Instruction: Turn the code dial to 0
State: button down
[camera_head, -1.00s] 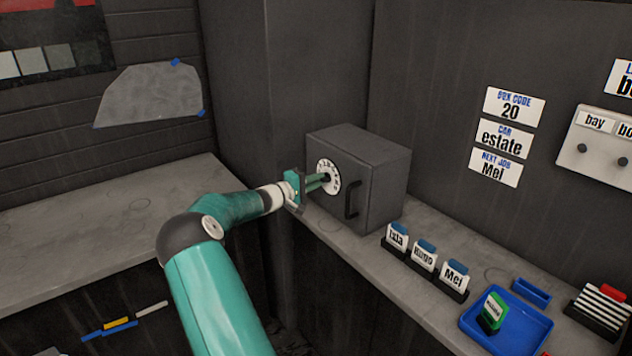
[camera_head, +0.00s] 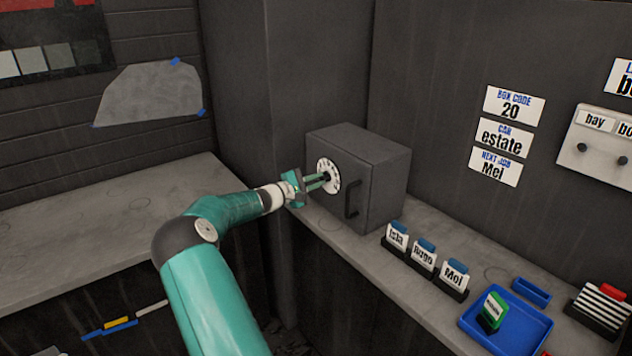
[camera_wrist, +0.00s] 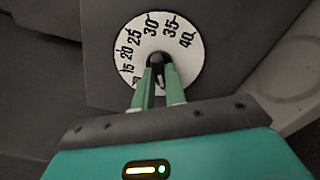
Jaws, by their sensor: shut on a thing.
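The code dial (camera_head: 330,166) is a white disc with black numbers on the front of a dark grey box (camera_head: 378,160). In the wrist view the dial (camera_wrist: 188,52) shows 15, 20, 25, 30, 35 and 40 around its upper rim; its lower part is hidden behind my fingers, so 0 is not visible. My gripper (camera_wrist: 158,78) is shut on the dark knob (camera_wrist: 157,60) at the dial's centre. In the head view my gripper (camera_head: 322,180) reaches the dial from the left.
The box has a dark handle (camera_head: 352,198) right of the dial. Name card holders (camera_head: 423,255) and a blue tray (camera_head: 537,343) stand on the counter further right. A wall card (camera_head: 514,105) reads "BOX CODE 20". The left counter (camera_head: 90,225) is clear.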

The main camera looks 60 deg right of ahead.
jog(key=c, duration=1.4)
grip_release()
jog(key=shift+c, duration=0.2)
jog(key=v, duration=1.3)
jog(key=shift+a, duration=0.35)
jog(key=shift+w, duration=0.15)
